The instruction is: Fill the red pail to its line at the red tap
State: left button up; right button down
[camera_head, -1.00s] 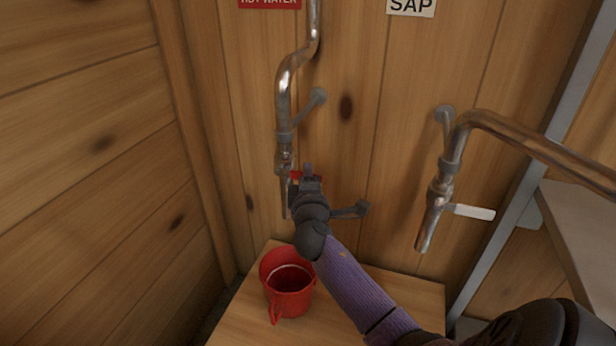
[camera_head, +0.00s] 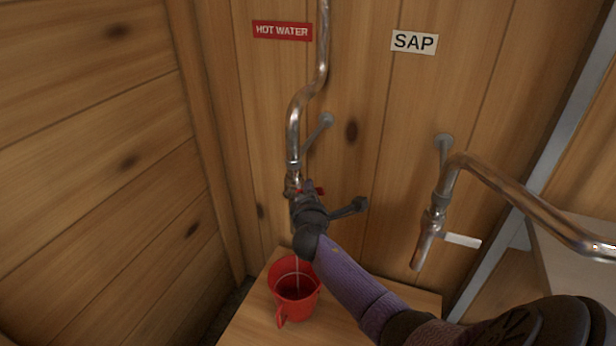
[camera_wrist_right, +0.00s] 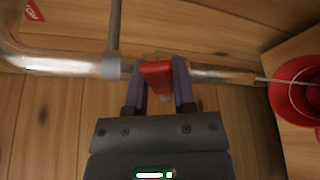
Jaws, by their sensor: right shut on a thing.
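The red pail (camera_head: 284,312) stands upright on a wooden stand under the hot water tap, with a pale line around its inside. A thin stream of water (camera_head: 297,272) falls from the tap into it. The water level inside is hard to tell. In the right wrist view the pail (camera_wrist_right: 283,99) is at the right edge, with the stream running to it. My right gripper (camera_wrist_right: 161,72) is shut on the red tap handle (camera_wrist_right: 156,75), one finger on each side. In the head view my gripper (camera_head: 310,192) hides most of the tap. My left gripper is not in view.
A red HOT WATER sign (camera_head: 282,31) and a white SAP sign (camera_head: 414,41) are on the plank wall. The sap tap with its white handle (camera_head: 462,240) is to the right. The wooden stand (camera_head: 343,318) has bare room right of the pail.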

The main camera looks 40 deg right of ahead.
jog(key=shift+w+a+r+n+p, duration=0.15)
jog(key=shift+r+n+p, duration=0.45)
jog(key=shift+p, duration=0.35)
jog(key=shift+w+a+r+n+g+p, duration=0.1)
jog(key=shift+w+r+n+g+p, duration=0.3)
jog(key=shift+p, duration=0.65)
jog(key=shift+w+a+r+n+g+p, duration=0.15)
jog(key=shift+n+g+p, duration=0.45)
jog(key=shift+n+p, duration=0.15)
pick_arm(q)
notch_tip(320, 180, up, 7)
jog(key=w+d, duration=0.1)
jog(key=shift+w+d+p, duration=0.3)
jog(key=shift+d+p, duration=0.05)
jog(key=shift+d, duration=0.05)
pick_arm(e)
jog(key=shift+w+a+r+n+g, duration=0.1)
jog(key=shift+w+n+g, duration=0.1)
jog(key=shift+n+g, duration=0.15)
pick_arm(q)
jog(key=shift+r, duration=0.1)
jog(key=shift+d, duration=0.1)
pick_arm(e)
jog(key=shift+c, duration=2.2)
grip_release()
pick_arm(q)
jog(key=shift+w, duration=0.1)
